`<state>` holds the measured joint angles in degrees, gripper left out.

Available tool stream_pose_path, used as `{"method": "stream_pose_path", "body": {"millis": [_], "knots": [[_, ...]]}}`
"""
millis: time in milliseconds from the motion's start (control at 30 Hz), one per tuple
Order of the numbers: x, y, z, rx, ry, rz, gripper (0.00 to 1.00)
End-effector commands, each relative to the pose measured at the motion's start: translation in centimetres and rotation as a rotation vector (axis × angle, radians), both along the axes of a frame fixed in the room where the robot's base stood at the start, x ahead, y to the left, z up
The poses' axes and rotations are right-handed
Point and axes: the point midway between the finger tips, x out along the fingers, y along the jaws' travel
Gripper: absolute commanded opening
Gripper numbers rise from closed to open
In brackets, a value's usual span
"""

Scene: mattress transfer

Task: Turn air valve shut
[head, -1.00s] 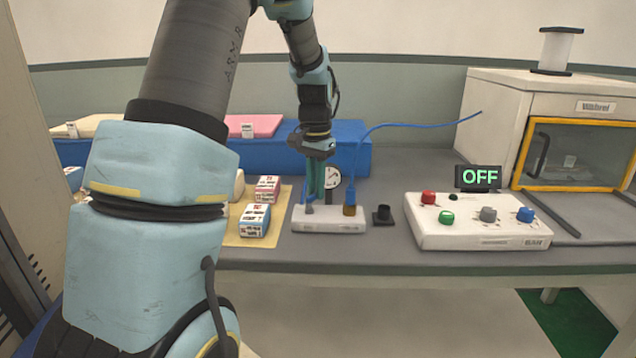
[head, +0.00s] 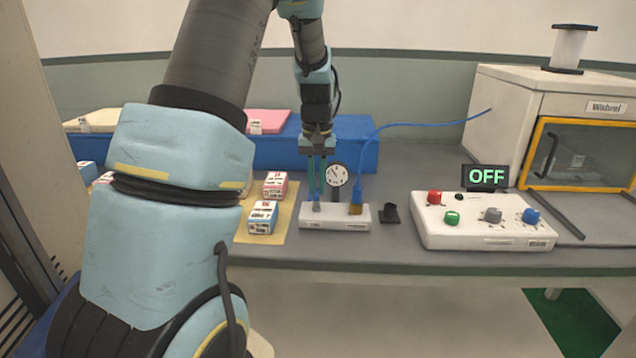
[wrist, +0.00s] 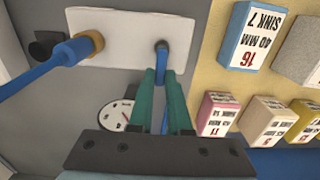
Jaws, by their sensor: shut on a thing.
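The air valve's blue handle (wrist: 162,58) stands on a white manifold block (head: 345,222) on the bench. My gripper (head: 317,192) reaches straight down over the block's left end, with its teal fingers shut on the blue handle; in the wrist view the fingertips (wrist: 160,78) are on either side of it. The fingers hide part of the handle. A round pressure gauge (head: 337,175) stands right behind the block, and its dial also shows in the wrist view (wrist: 116,116). A blue hose (head: 358,165) plugs into a brass fitting (head: 356,209) at the block's right end.
Small labelled boxes (head: 263,217) stand on a yellow mat (head: 283,222) left of the block. A black part (head: 389,213) lies right of it. A blue mattress (head: 350,145) lies behind.

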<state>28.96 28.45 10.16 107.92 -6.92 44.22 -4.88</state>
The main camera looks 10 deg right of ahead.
Motion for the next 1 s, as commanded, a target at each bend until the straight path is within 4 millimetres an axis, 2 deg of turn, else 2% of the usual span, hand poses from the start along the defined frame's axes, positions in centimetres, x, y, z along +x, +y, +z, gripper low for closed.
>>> {"method": "stream_pose_path", "body": {"millis": [400, 433, 667, 1000], "knots": [[0.02, 0.04, 0.00, 0.000, 0.000, 0.009, 0.00], [0.02, 0.04, 0.00, 0.000, 0.000, 0.009, 0.18], [0.02, 0.04, 0.00, 0.000, 0.000, 0.007, 0.44], [0.06, 0.00, 0.42, -0.001, -0.002, 0.006, 0.46]]}}
